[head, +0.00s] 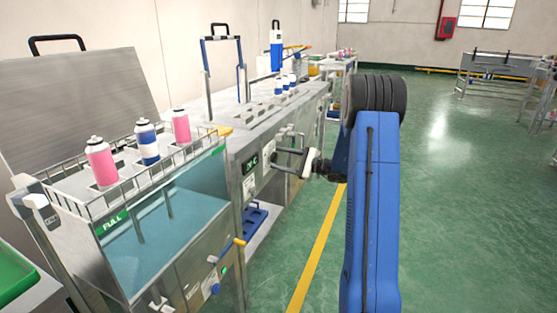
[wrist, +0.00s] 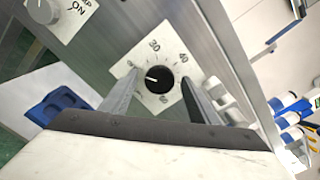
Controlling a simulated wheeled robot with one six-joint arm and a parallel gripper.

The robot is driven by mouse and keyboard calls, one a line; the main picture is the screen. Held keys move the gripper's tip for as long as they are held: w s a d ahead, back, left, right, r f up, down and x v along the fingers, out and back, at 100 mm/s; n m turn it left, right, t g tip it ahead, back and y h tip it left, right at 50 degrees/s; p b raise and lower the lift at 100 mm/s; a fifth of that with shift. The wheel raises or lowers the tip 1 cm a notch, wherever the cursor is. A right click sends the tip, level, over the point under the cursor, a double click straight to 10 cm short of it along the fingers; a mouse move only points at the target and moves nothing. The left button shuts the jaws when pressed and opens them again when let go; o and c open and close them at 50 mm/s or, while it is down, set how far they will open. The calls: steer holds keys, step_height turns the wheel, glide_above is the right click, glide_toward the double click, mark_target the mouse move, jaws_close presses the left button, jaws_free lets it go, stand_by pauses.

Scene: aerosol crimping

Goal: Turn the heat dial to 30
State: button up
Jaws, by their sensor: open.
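The heat dial (wrist: 159,79) is a round black knob on a white plate on a metal panel in the wrist view. Numbers 30 and 40 can be read above it; other marks are partly hidden or too small. Its white pointer line points left in the picture, away from the 30 at the top. My gripper (wrist: 159,84) is open, with one finger on each side of the knob. I cannot tell whether the fingers touch it. In the head view my gripper (head: 281,162) is at the front panel and hides the dial.
A water bath (head: 165,225) with pink and blue cans stands at the left. A small display (head: 251,161) is beside my gripper. An ON switch knob (wrist: 42,11) is at the wrist view's upper left. A blue tray (head: 256,219) lies below.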

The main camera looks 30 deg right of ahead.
steer(key=shift+w+a, duration=0.35)
steer(key=shift+w, duration=0.05)
steer(key=c, duration=1)
steer(key=shift+c, duration=0.2)
steer(key=shift+m, duration=0.3)
steer(key=m, duration=1.1)
steer(key=shift+w+d, duration=0.1)
steer(key=shift+d, duration=0.05)
